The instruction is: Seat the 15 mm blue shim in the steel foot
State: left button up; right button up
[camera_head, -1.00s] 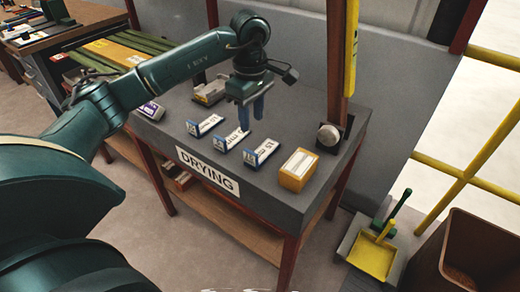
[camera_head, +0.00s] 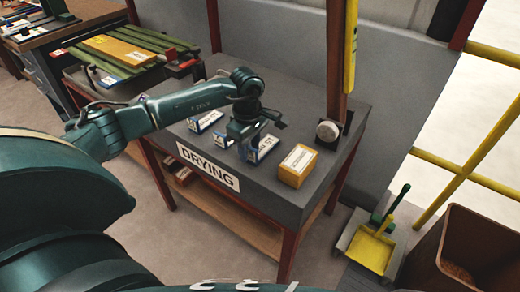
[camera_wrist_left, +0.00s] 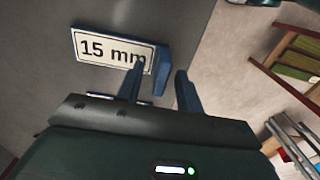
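The 15 mm shim (camera_head: 265,148) is blue with a white label and lies on the dark drying table, rightmost of the shims. In the left wrist view its label (camera_wrist_left: 100,48) reads "15 mm", and its raised blue end (camera_wrist_left: 163,70) is between my finger tips. My left gripper (camera_head: 244,151) is open, low over the table at that end; it also shows in the left wrist view (camera_wrist_left: 161,82). I cannot tell whether the fingers touch the shim. I cannot make out the steel foot with certainty. My right gripper is not in view.
Other blue shims (camera_head: 207,121) lie to the left, partly behind my arm. An orange box (camera_head: 297,166) stands close on the right. The table front carries a DRYING sign (camera_head: 207,167).

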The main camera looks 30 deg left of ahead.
pick_arm(q)
jog(key=shift+c, duration=0.3)
grip_shut()
jog(key=shift+r, duration=0.15)
